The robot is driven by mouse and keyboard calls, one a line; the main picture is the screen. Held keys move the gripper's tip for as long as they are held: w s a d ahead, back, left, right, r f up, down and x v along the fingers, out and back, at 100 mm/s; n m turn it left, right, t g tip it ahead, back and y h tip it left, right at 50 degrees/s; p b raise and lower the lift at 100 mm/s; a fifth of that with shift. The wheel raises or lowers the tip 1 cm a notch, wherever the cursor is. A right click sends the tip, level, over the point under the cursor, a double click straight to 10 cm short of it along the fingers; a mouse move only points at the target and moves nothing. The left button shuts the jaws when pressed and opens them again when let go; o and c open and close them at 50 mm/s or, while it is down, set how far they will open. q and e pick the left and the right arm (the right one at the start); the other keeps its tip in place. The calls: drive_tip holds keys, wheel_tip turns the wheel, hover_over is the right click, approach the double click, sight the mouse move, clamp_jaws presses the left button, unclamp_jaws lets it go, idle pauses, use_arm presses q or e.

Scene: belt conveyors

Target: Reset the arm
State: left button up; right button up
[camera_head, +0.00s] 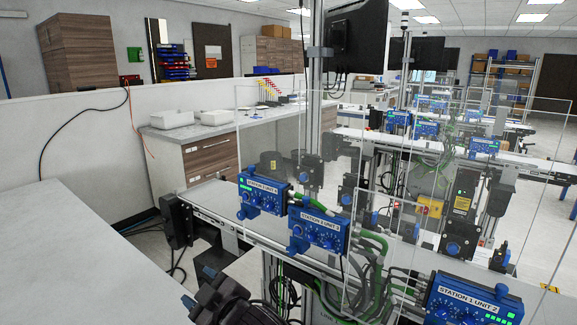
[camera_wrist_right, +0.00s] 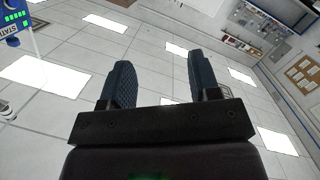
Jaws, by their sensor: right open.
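My right gripper (camera_head: 203,288) shows at the bottom of the head view, left of the middle, low in front of the conveyor. In the wrist view its two dark blue ribbed fingers (camera_wrist_right: 161,80) stand wide apart with nothing between them. Behind them are ceiling panels and lights, so the gripper points upward. My left gripper is in neither view.
A conveyor (camera_head: 215,197) runs toward the lower right, carrying blue station boxes (camera_head: 318,232) with green cables and clear guards. Another blue box (camera_head: 474,300) is close at lower right. A bare light worktop (camera_head: 75,255) fills the lower left.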

drive_tip(key=s+d+f+m+t+h, duration=0.15)
drive_tip(key=d+f+m, duration=0.25)
drive_tip(key=d, duration=0.6)
drive_tip(key=d+f+m+t+h, duration=0.1)
drive_tip(key=d+f+m+h, duration=0.25)
drive_tip(key=d, duration=0.55)
drive_tip(key=s+d+f+m+t+h, duration=0.15)
drive_tip(key=d+f+m, duration=0.25)
drive_tip(key=d, duration=0.6)
drive_tip(key=s+d+f+m+g+h, duration=0.1)
drive_tip(key=s+d+f+g+h, duration=0.1)
drive_tip(key=s+d+f, duration=0.5)
drive_tip(key=s+d+f+m+g+h+b, duration=0.1)
drive_tip(key=s+d+f+h, duration=0.3)
drive_tip(key=s+d+f, duration=0.4)
drive_tip(key=s+f+m, duration=0.1)
drive_tip(key=s, duration=0.3)
drive_tip(key=shift+s+d+f+g, duration=0.2)
drive_tip(key=shift+g, duration=0.2)
